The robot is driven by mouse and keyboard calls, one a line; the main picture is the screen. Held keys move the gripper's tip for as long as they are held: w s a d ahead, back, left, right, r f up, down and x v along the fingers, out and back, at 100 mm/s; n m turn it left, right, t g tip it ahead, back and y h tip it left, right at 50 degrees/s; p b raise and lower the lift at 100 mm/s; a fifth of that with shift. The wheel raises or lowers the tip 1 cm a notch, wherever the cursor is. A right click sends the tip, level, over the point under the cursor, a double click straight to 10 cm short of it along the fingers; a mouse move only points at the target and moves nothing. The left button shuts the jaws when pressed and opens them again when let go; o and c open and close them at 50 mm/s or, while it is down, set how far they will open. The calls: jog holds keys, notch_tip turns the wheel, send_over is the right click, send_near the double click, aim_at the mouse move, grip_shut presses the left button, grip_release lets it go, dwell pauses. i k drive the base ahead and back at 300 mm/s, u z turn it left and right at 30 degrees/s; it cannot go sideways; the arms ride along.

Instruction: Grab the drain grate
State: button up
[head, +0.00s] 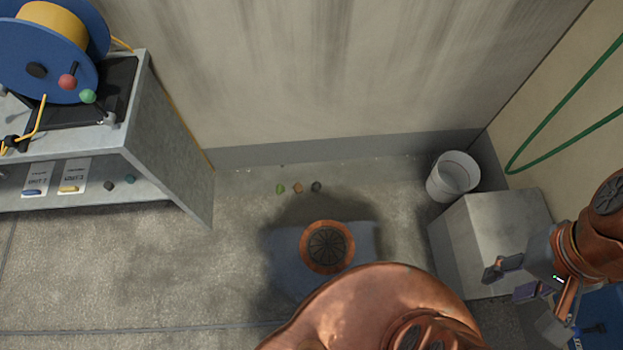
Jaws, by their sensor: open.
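Part of my copper-coloured arm fills the bottom middle, just below the grate.
Small leaf-like or stone-like bits (298,188) lie behind the grate. A grey box (470,225) stands near my gripper, with a pale bucket (453,176) behind it. A metal shelf (165,130) with a blue cable reel (85,70) stands left. Floor left of the grate is clear.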

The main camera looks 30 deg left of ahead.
aim_at(328, 243)
jog(key=u, duration=0.85)
jog(key=k, duration=1)
jog(key=u, duration=1.7)
